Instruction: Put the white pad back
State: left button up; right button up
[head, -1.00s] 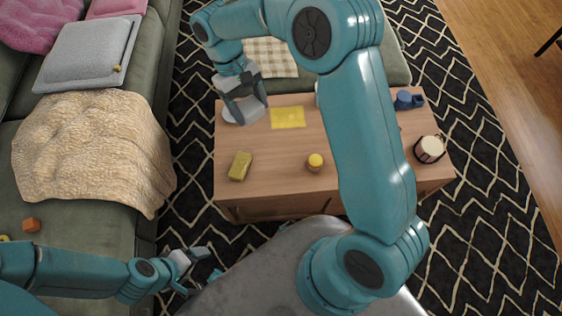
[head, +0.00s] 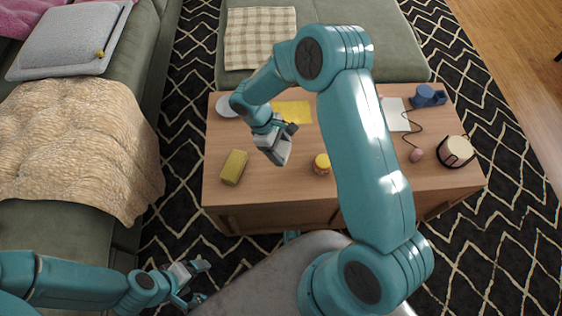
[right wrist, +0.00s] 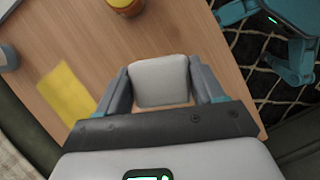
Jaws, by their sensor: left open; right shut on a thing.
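The white pad (right wrist: 160,80), a small block with rounded corners, is between the fingers of my right gripper (right wrist: 161,88) in the right wrist view. In the head view my right gripper (head: 274,148) is over the left middle of the wooden table (head: 265,190), and the pad hangs at its tip, hard to tell apart from the fingers. My left gripper (head: 192,275) is open and empty, low in front of the table's left end, away from the pad.
A yellow sponge (head: 233,167), yellow jar (head: 321,164), yellow sheet (head: 292,112) and pale plate (head: 228,105) are on the table. A white sheet (head: 395,115), blue mug (head: 428,96), pink mouse-like item (head: 416,155) and dark-framed cup (head: 456,151) stand right. My right arm hides part of the tabletop.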

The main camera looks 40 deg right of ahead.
aim_at(286, 168)
notch_tip(286, 168, down, 7)
jog(key=shift+f+b, duration=0.2)
jog(key=shift+b, duration=0.5)
jog(key=shift+r, duration=0.15)
jog(key=shift+f, duration=0.3)
jog(key=o, duration=1)
jog(key=shift+r, duration=0.1)
jog(key=shift+r, duration=0.2)
jog(key=p+v, duration=0.2)
jog(key=v, duration=1)
